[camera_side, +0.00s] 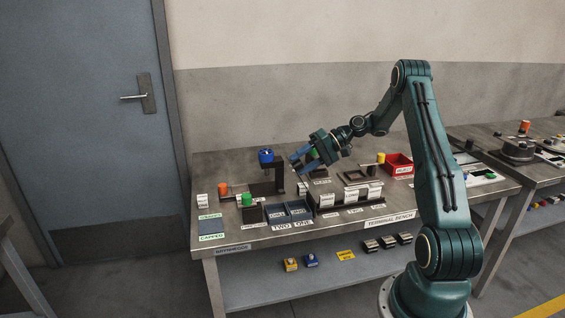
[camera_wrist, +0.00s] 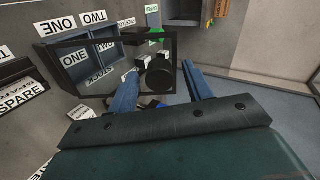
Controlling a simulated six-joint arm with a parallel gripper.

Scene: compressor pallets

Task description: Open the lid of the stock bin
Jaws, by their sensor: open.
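My gripper (camera_side: 297,163) is open and empty above the middle of the bench, its blue fingers pointing left and down. In the wrist view its fingers (camera_wrist: 160,72) are apart, and a round black part (camera_wrist: 160,77) shows between and beyond them. A STOCK label (camera_wrist: 101,77) lies left of the fingers, beside the blue compartments (camera_wrist: 76,58) marked ONE and TWO. A dark thin frame (camera_wrist: 172,47) crosses this area. I cannot tell whether it is the stock bin's lid, or whether that lid is open. No contact between fingers and any object is clear.
A dark post (camera_side: 279,174) with a blue cap (camera_side: 266,155) stands close left of my gripper. Orange (camera_side: 223,188) and green (camera_side: 247,200) pieces stand at the bench's left. A red tray (camera_side: 398,165) is at the back right. Labelled holders (camera_side: 345,197) stand at the front.

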